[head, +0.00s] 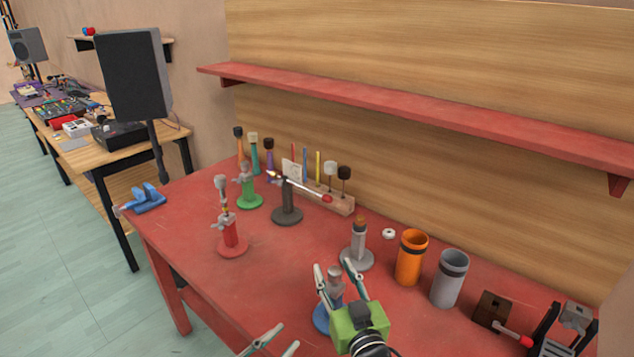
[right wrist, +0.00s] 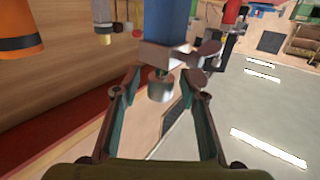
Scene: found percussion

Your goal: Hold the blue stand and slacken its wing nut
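The blue stand (head: 321,317) is near the table's front edge in the head view, partly hidden by my right gripper. In the right wrist view its blue post (right wrist: 165,25) hangs down from the top, with a grey collar and wing nut (right wrist: 208,54) and a silver cap (right wrist: 160,88) below. My right gripper (head: 333,267) is open; its fingers lie on either side of the stand's top. In the wrist view gaps show between the fingers and the cap. My left gripper (head: 287,338) is open and empty at the bottom of the head view, left of the blue stand.
Red (head: 232,236), green (head: 248,198), dark (head: 287,208) and grey (head: 357,250) stands are on the red table. Orange (head: 411,258) and grey (head: 449,278) cups stand to the right. A mallet rack (head: 340,205) is behind, under a red shelf (head: 420,107).

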